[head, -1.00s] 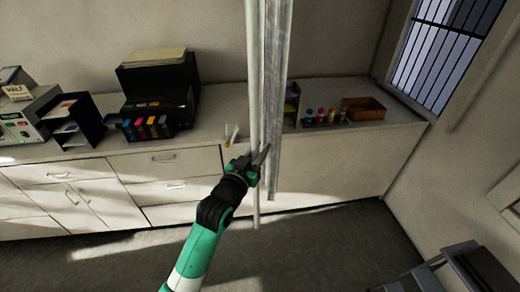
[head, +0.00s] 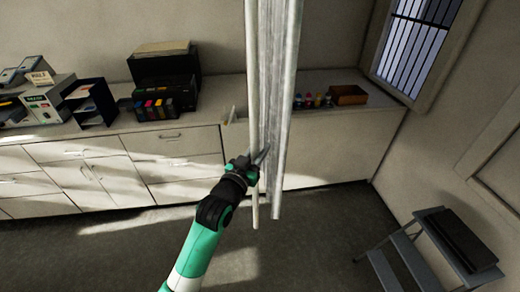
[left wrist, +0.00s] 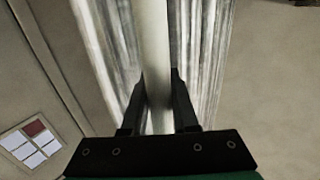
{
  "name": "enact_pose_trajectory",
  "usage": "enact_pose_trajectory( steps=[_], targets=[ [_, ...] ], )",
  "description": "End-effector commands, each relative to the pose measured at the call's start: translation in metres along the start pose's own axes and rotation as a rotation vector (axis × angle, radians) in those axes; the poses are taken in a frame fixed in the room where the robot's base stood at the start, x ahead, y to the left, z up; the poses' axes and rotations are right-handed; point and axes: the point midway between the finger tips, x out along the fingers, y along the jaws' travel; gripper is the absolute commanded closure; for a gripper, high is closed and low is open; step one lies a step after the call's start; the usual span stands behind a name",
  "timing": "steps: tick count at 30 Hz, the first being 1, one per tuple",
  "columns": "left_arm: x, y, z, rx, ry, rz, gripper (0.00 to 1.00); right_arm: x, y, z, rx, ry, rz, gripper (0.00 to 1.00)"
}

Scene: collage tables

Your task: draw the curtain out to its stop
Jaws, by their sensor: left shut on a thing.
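The curtain (head: 272,90) hangs as a narrow, pale, bunched strip in the middle of the head view. A pale upright rod (head: 251,95) runs down its left edge. My left gripper (head: 260,160) is at the lower part of the curtain, shut on this rod. In the left wrist view the rod (left wrist: 153,45) passes between the two dark fingers (left wrist: 160,95), with grey-white curtain folds (left wrist: 205,50) on both sides. The curtain's top and its rail are out of view. My right gripper is not in view.
A counter with drawers (head: 95,165) runs along the back wall, bearing a black printer (head: 165,85), small bottles (head: 312,100) and a brown box (head: 348,94). A barred window (head: 415,45) is at the right. A step stool (head: 420,250) stands at lower right. The floor around the curtain is clear.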

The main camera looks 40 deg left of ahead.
Motion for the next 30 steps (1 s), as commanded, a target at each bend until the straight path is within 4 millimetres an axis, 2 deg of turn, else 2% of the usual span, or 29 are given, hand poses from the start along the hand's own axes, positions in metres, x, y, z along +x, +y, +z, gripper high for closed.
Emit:
enact_pose_trajectory(
  steps=[10, 11, 15, 25, 30],
  targets=[
    [-0.001, 0.003, -0.003, -0.001, 0.008, 0.006, 1.0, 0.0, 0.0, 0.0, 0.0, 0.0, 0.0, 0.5],
    [-0.001, 0.003, -0.003, -0.001, 0.009, 0.006, 0.69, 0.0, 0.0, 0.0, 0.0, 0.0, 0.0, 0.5],
    [-0.001, 0.003, -0.003, -0.001, 0.007, 0.005, 0.44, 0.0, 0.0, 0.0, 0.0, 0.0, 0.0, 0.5],
    [-0.002, 0.002, -0.002, -0.001, 0.005, 0.004, 0.43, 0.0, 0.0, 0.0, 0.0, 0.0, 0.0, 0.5],
    [-0.019, 0.002, -0.001, -0.001, 0.006, 0.004, 0.43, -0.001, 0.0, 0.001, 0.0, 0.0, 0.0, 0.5]
  ],
)
